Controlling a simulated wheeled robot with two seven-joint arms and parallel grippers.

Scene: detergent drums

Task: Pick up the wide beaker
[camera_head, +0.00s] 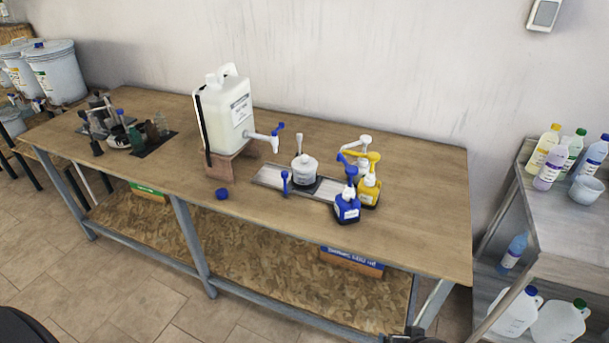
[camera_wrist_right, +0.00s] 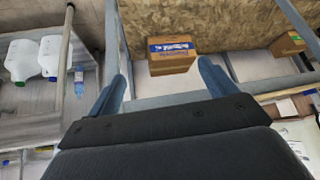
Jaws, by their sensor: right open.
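A wide, pale grey, cup-like vessel (camera_head: 586,189), which looks like the wide beaker, stands on the top of the grey side table at the right in the head view. It is near several bottles and no gripper is near it. My right gripper (camera_wrist_right: 160,70) is open and empty in the right wrist view, its two blue fingers spread apart. It points down past the workbench's front toward the lower shelf. A dark part at the bottom edge of the head view may be it. My left gripper is not in view.
The wooden workbench (camera_head: 420,215) holds a white canister (camera_head: 228,115), a lidded white pot (camera_head: 304,168) and blue and yellow pump bottles (camera_head: 347,206). Colored bottles (camera_head: 543,149) stand by the vessel on the side table (camera_head: 575,235). A brown box (camera_wrist_right: 172,56) sits on the lower shelf.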

